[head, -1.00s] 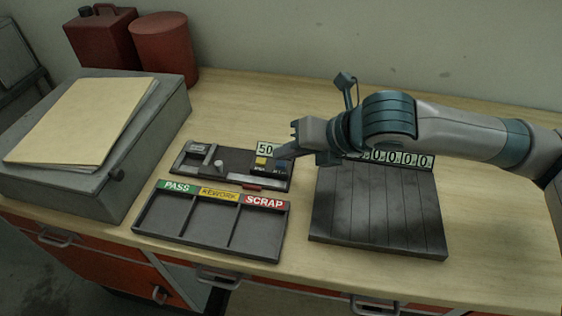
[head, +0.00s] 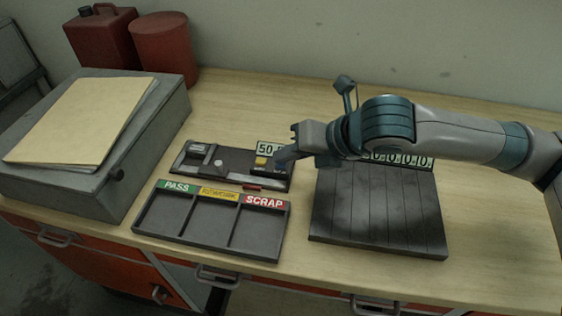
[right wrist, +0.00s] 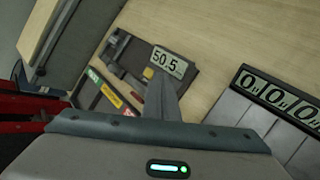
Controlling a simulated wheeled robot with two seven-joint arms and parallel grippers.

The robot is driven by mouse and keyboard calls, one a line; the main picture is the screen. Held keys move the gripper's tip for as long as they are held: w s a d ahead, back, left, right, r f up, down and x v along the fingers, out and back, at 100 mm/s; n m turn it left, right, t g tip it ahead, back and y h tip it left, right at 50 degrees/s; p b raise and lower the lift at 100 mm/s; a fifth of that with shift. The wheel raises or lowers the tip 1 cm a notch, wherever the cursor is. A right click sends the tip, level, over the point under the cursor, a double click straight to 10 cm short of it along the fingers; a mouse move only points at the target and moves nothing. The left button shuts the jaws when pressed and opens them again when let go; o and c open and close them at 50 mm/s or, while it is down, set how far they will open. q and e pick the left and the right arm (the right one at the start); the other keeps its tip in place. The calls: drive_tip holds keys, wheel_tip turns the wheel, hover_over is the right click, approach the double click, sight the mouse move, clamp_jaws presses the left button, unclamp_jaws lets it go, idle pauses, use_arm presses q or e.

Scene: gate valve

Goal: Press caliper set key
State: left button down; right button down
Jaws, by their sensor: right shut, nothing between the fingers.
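The caliper station (head: 225,164) is a dark base on the bench with a grey caliper on it, a display reading about 50 and a yellow key (head: 262,161) below the display. The caliper display (right wrist: 169,62) reads about 50.5 in the right wrist view. My right gripper (head: 280,160) is shut and empty. Its tip is just right of the yellow key, over the station's right end, and hides the blue key area. I cannot tell whether it touches the station. My left gripper is not in view.
A sorting tray (head: 182,228) marked PASS, REWORK and SCRAP lies in front of the station. A dark slatted plate (head: 375,215) with a digit display is to the right. A grey box (head: 150,150) with a folder stands left. Red cans (head: 165,50) are behind.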

drive_tip(key=shift+f, duration=0.3)
idle(0.5)
drive_tip(key=shift+r, duration=0.15)
drive_tip(key=shift+r+p, duration=0.8)
drive_tip(key=shift+p, duration=0.15)
wheel_tip(320, 180, up, 5)
drive_tip(key=p, duration=0.5)
idle(0.8)
